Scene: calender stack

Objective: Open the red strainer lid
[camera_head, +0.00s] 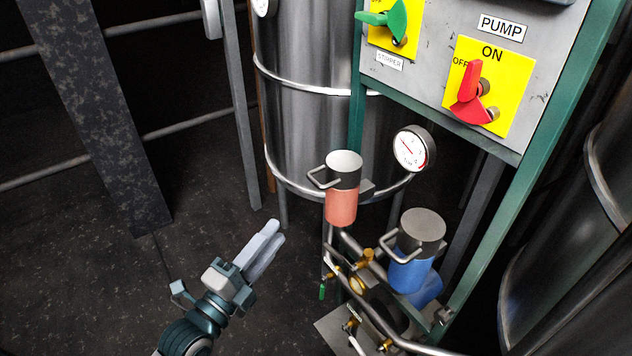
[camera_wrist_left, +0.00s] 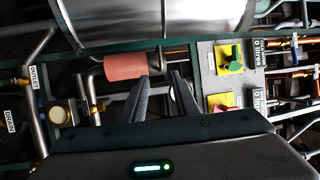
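The red strainer (camera_head: 341,207) stands upright in the head view, with a grey metal lid (camera_head: 343,163) on top. The lid has a pale top face and a bent handle (camera_head: 318,179) on its left side. My left gripper (camera_head: 275,235) is lower left of the strainer, apart from it and empty, its fingers pointing up and right. In the left wrist view the red strainer body (camera_wrist_left: 125,67) lies sideways beyond the fingertips (camera_wrist_left: 160,76). A gap shows between the fingers. The finger partly covers the lid end there. My right gripper is not in view.
A blue strainer (camera_head: 410,270) with a grey lid (camera_head: 423,226) and handle stands to the right. A pressure gauge (camera_head: 412,148) and steel tank (camera_head: 310,100) are behind. The pump panel (camera_head: 430,75) is above right. Dark floor to the left is open.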

